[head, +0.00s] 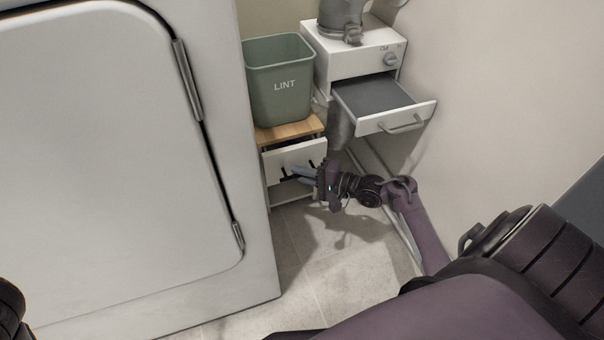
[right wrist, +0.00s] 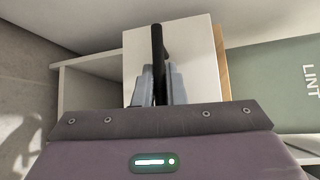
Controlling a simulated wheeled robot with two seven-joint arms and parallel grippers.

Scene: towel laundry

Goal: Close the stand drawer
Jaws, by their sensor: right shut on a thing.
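The small white stand has a wooden top (head: 290,130) and stands beside the big white appliance. Its white drawer front (head: 283,157) is under the top, with an open space below. I cannot tell exactly how far the drawer stands out; it looks close to the stand. My right gripper (head: 300,172) is at the drawer front, shut on its black handle. In the right wrist view, the handle (right wrist: 157,45) runs between the two grey fingers, with the drawer front (right wrist: 192,60) behind it. My left gripper is not in view.
A green LINT bin (head: 280,85) stands on the wooden top. To the right, a white unit has another drawer (head: 390,122) pulled out above my right forearm. The white appliance (head: 120,160) fills the left. Tiled floor (head: 320,260) is clear in front of the stand.

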